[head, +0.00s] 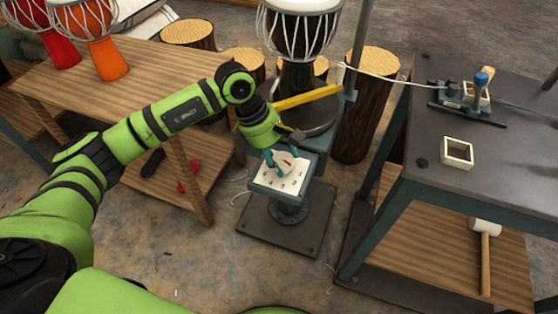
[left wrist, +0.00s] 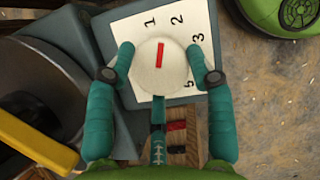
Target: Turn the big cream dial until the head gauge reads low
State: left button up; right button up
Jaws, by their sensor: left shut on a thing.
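The round cream dial (left wrist: 147,72) sits on a white number plate (left wrist: 119,33) in the left wrist view. Its red bar points between 1 and 2. The fingers of my left gripper (left wrist: 163,69) are shut on the dial's two sides. In the head view, the left gripper (head: 283,161) is at the plate (head: 287,184), which is on a blue-grey pedestal; the fingers partly hide the dial. A goblet drum (head: 300,30) stands behind. I cannot make out the head gauge or its reading. My right gripper is not in view.
A yellow bar (head: 308,97) lies close beside my left wrist, below the drum. A wooden table (head: 130,75) with orange and red drums is at the left. A dark-topped bench (head: 500,165) with a square cream frame (head: 457,151) is at the right. Log stumps stand behind.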

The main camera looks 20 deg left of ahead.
pick_arm(q)
jog(key=shift+d+r+m+b, duration=0.1)
jog(key=shift+d+m+b, duration=0.25)
jog(key=shift+m, duration=0.25)
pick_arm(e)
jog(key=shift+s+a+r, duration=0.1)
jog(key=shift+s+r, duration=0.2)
pick_arm(q)
jog(key=o, duration=1.2)
jog(key=shift+c, duration=0.2)
jog(key=shift+a, duration=0.15)
jog(key=shift+w+a+r, duration=0.1)
jog(key=shift+r, duration=0.1)
jog(key=v, duration=1.1)
jog(key=shift+r, duration=0.25)
